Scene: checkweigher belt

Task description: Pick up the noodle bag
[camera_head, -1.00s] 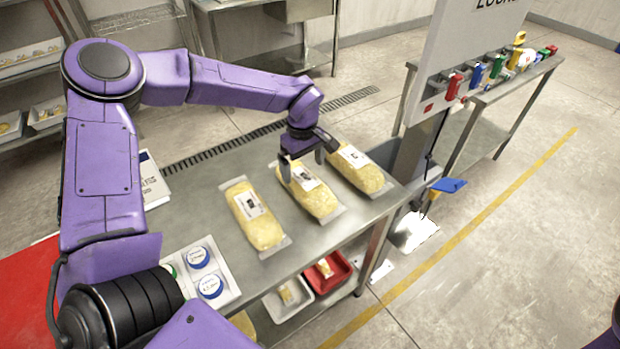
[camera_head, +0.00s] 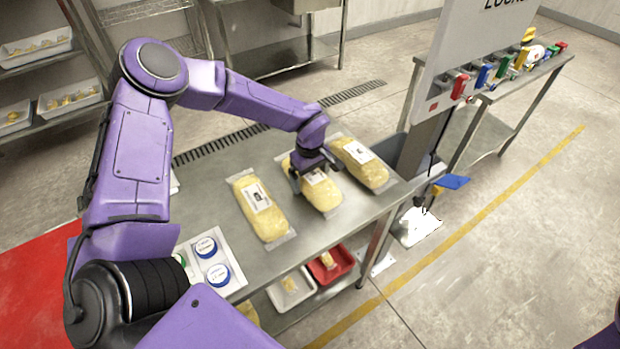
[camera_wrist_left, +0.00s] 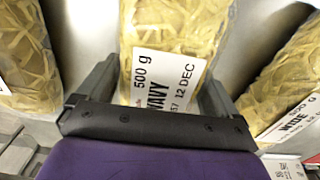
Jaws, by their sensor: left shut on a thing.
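Three clear bags of yellow noodles lie side by side on the steel table (camera_head: 300,245). My left gripper (camera_head: 312,180) is down at the middle noodle bag (camera_head: 324,197) and shut on it, one finger on each side. In the left wrist view the middle bag (camera_wrist_left: 172,42), with a white label reading "500 g" and "WAVY", sits between the fingers. The left noodle bag (camera_head: 262,212) and the right noodle bag (camera_head: 362,166) lie apart from the gripper. The middle bag appears still on the table. My right gripper is not in view.
A white tray with blue-lidded round tubs (camera_head: 212,262) stands at the table's near left. Below the table are a red tray (camera_head: 331,264) and a white tray (camera_head: 290,289). A grey sign post (camera_head: 420,140) stands beyond the right end.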

